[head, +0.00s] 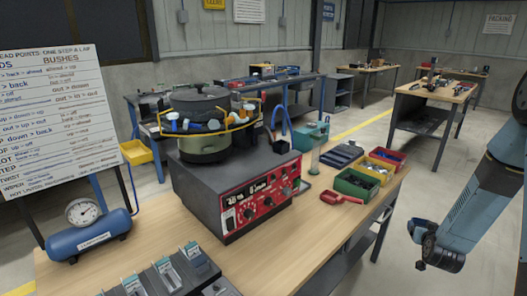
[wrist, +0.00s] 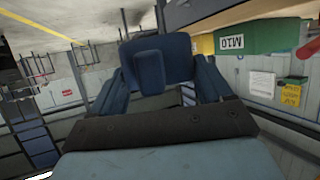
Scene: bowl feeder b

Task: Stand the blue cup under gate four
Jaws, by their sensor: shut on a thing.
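My gripper (head: 432,250) hangs at the right in the head view, beyond the right edge of the bench and apart from the feeder. In the wrist view, its fingers (wrist: 157,85) are shut on a dark blue thing (wrist: 155,68). I cannot tell whether this is the blue cup. The bowl feeder (head: 203,145) stands on a grey box with a red control panel (head: 262,202). Blue pieces (head: 172,117) show at its rim. Labelled dark slots (head: 166,273) line the front edge of the bench. Their numbers are too small to read, and I cannot tell which is gate four.
The bench (head: 310,225) carries a green bin (head: 357,184), a red scoop (head: 340,198) and a clear cylinder (head: 315,157). A blue air tank (head: 90,235) and a whiteboard (head: 60,120) stand at the left. Bare wood lies right of the control box.

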